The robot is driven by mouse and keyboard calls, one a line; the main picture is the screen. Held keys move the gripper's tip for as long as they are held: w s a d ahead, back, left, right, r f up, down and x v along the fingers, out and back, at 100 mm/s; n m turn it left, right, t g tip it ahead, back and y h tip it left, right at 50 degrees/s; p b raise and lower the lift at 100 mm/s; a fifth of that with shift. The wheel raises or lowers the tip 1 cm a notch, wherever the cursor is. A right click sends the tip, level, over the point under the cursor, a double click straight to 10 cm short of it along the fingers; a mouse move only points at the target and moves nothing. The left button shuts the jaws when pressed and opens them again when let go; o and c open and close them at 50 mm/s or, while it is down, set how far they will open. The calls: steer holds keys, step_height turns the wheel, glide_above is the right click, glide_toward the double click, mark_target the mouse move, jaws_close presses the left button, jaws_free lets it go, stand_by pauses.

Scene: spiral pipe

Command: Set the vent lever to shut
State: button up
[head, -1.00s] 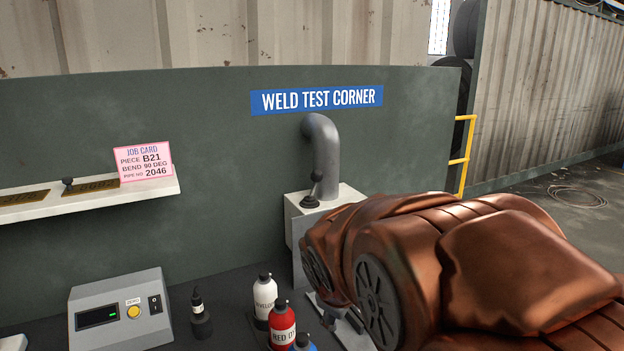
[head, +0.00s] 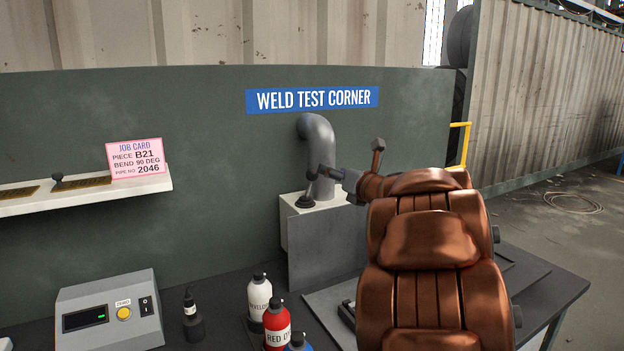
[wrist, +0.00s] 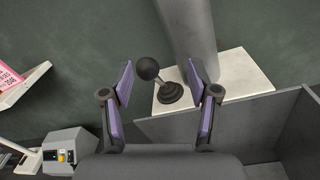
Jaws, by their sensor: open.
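The vent lever is a black ball-topped stick on a round base (head: 304,202), on top of a pale box below a grey pipe (head: 320,150). In the wrist view the lever (wrist: 149,69) leans left toward the knob end, away from the pipe. My gripper (wrist: 160,72) is open, with its purple-padded fingers on either side of the lever, the knob nearer the left finger. No contact shows. In the head view my gripper (head: 328,173) is beside the lever, partly hiding it.
A shelf (head: 100,190) with a pink job card (head: 136,158) is at the left. A grey meter box (head: 110,312) and several bottles, among them a red one (head: 277,325), stand on the bench. The grey pipe rises close beside the lever.

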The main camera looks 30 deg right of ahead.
mark_target(317, 175)
steer(key=n+y, duration=0.1)
steer(key=f+n+y, duration=0.1)
steer(key=n, duration=0.1)
steer(key=a+n+y, duration=0.1)
steer(key=shift+s+f+n, duration=0.3)
steer(key=shift+s+f, duration=0.1)
steer(key=shift+a+y, duration=0.1)
steer(key=shift+y, duration=0.3)
steer(key=shift+w+a+p, duration=0.25)
steer(key=shift+w+p, duration=0.05)
steer(key=shift+w, duration=0.95)
steer(key=shift+w+a+p, duration=0.2)
steer(key=shift+w+p, duration=0.1)
steer(key=shift+w, duration=1)
steer(key=shift+w+a+p, duration=0.25)
steer(key=shift+w+p, duration=0.05)
steer(key=shift+w, duration=0.95)
steer(key=shift+n, duration=0.3)
jaws_close()
